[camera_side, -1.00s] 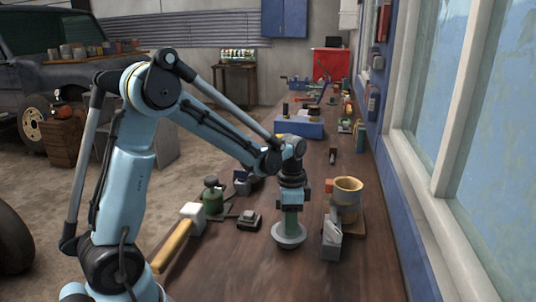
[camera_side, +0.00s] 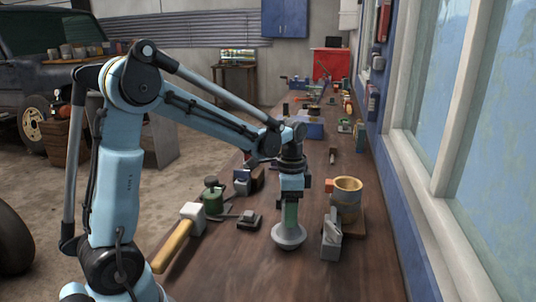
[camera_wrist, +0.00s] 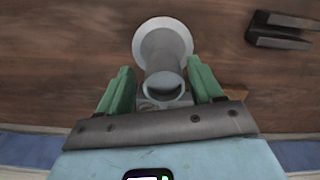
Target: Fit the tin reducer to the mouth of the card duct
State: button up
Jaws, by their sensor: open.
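The tin reducer is a grey flared piece with a wide round flange (camera_side: 288,237) and a narrower neck. It stands flange down on the bench. It also shows in the wrist view (camera_wrist: 165,45), with its open neck end toward me. My gripper (camera_side: 290,217) is directly above it, pointing down. In the wrist view the green fingers of my gripper (camera_wrist: 161,82) are apart, one on each side of the neck end, with gaps visible. The card duct (camera_side: 347,199) is a tan tube with its open mouth upward, to the right of my gripper.
A grey metal block (camera_side: 331,240) stands just in front of the duct. The bench front is clear. The window wall runs along the right.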

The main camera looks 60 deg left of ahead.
notch_tip(320, 180, up, 7)
jog(key=shift+s+r, duration=0.1)
jog(key=shift+r, duration=0.05)
jog(key=shift+s+d+r, duration=0.15)
jog(key=shift+d+r, duration=0.05)
jog(key=shift+r, duration=0.15)
jog(key=s+d+f+n+t, duration=0.2)
jog(key=s+d+n+t, duration=0.4)
jog(key=s+d+t, duration=0.1)
jog(key=shift+s+d+f, duration=0.25)
jog(key=shift+s+d, duration=0.15)
jog(key=shift+s, duration=0.4)
jog(key=shift+o, duration=0.4)
dwell(0.6)
jog(key=shift+a, duration=0.1)
